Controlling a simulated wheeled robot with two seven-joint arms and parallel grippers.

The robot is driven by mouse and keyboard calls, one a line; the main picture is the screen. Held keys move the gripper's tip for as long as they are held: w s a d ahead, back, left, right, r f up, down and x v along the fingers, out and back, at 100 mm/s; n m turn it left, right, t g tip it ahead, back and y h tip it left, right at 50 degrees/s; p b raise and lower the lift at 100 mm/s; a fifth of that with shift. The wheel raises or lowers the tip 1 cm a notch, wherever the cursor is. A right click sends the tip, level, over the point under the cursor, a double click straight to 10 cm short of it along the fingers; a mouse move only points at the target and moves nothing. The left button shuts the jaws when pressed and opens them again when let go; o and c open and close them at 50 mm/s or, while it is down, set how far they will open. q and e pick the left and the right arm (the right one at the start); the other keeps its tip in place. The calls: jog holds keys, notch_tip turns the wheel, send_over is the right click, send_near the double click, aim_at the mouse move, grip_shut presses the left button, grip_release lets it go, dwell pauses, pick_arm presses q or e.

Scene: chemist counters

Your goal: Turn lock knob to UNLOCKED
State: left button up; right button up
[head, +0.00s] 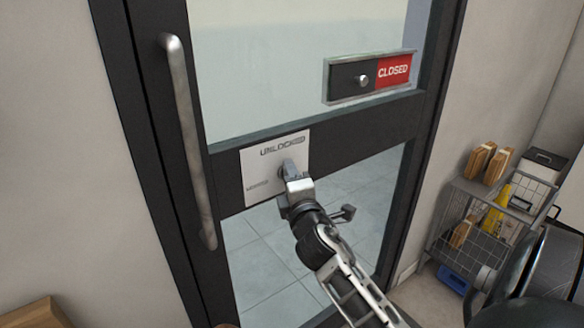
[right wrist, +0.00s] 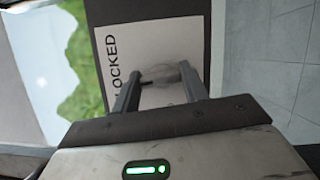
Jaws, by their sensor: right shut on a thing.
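The lock plate (head: 257,168) is a pale square on the dark middle rail of the glass door. The word UNLOCKED is printed along its top, with smaller, unreadable text at lower left. My right gripper (head: 288,172) is at the right part of the plate, shut on the lock knob. In the right wrist view the plate (right wrist: 120,48) shows turned sideways, and the knob (right wrist: 168,74) shows blurred between the two fingers of the gripper (right wrist: 160,88). The knob is mostly hidden by the gripper in the head view, and I cannot tell which way it points. My left gripper is not in view.
A long vertical metal handle (head: 187,140) is on the door's left side. A slider sign (head: 348,82) reading CLOSED in red is above the plate. A wire rack (head: 475,215) with boxes stands right of the door. Tiled floor shows through the glass.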

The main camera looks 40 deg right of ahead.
jog(key=shift+r+m+p, duration=0.1)
jog(key=shift+m+p, duration=0.5)
jog(key=o, duration=1)
